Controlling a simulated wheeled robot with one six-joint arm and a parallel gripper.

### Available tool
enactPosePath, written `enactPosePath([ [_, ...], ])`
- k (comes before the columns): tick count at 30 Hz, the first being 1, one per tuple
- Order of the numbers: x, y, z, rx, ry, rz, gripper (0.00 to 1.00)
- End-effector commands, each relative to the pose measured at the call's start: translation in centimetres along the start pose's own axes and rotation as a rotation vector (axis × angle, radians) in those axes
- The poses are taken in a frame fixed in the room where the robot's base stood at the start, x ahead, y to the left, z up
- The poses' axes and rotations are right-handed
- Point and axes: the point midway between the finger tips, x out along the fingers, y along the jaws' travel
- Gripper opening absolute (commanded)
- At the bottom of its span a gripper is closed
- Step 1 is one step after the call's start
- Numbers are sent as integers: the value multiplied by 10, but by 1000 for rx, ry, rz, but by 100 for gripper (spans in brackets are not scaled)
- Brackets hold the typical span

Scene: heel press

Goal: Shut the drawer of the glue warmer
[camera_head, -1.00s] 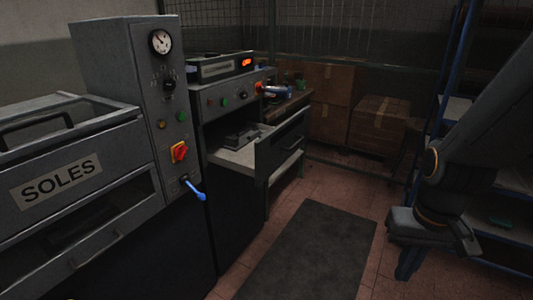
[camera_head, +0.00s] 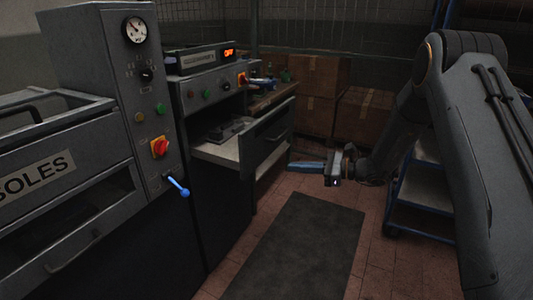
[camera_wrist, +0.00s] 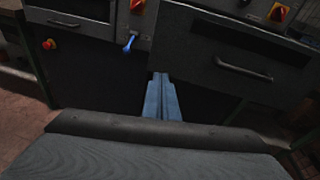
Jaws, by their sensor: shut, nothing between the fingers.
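The glue warmer (camera_head: 206,92) is the grey cabinet in the middle of the head view. Its drawer (camera_head: 267,136) is pulled out, with a pale tray floor (camera_head: 216,151) and a dark object lying inside. The drawer's grey front with its bar handle (camera_wrist: 243,70) fills the upper right of the wrist view. My gripper (camera_head: 291,165) has blue fingers, shut and empty, pointing left just to the right of and below the drawer front in the head view. In the wrist view the fingertips (camera_wrist: 160,76) overlap the front's lower left. I cannot tell whether they touch it.
A dark mat (camera_head: 297,245) lies on the clear tiled floor. Cardboard boxes (camera_head: 361,116) and a blue-framed shelf (camera_head: 420,187) stand behind my arm.

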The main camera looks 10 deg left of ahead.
Motion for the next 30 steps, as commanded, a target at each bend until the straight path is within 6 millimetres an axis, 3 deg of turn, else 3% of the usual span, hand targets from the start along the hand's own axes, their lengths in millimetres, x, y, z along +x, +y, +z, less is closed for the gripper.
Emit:
enactPosePath([
  [4, 1, -37, -6, 69, -123, -95, 0],
  [11, 8, -53, -4, 92, -178, -135, 0],
  [30, 117, -67, 16, 91, -176, -133, 0],
])
